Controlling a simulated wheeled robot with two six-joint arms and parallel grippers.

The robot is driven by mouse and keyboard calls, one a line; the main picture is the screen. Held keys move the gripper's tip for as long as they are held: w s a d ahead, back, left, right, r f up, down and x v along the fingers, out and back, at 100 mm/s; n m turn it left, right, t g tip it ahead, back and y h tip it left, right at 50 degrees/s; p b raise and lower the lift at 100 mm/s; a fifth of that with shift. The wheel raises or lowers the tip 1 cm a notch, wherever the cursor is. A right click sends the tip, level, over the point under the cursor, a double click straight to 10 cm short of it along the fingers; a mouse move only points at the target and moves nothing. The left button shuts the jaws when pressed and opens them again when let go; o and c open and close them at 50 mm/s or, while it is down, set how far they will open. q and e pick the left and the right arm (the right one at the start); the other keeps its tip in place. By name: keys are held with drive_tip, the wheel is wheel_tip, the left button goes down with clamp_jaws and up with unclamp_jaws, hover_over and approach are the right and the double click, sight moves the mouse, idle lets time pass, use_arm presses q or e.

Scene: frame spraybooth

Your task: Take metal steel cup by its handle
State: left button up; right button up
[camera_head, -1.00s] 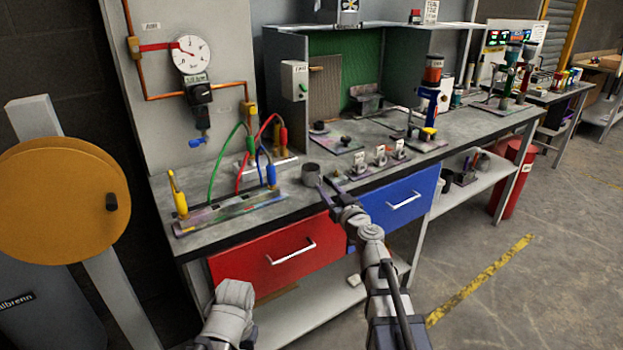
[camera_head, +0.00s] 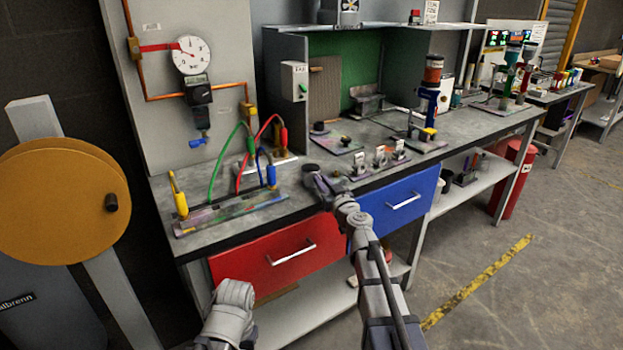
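The small grey metal cup (camera_head: 309,170) stands on the workbench near its front edge, above the gap between the red and blue drawers. Only its dark upper part shows, and its handle cannot be made out. My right gripper (camera_head: 318,182) is right at the cup, in front of it and covering its lower part. I cannot tell whether the fingers touch the cup or its handle, or whether they are open. Of my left arm only a grey link shows at the bottom, and its gripper is out of view.
The workbench (camera_head: 230,222) has a red drawer (camera_head: 250,262) and a blue drawer (camera_head: 425,186) below its front edge. A rack with coloured cables (camera_head: 230,210) lies left of the cup. Several small labelled parts (camera_head: 381,157) stand to the right. An orange disc (camera_head: 60,200) stands at far left.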

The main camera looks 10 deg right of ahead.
clamp_jaws()
idle(0.4)
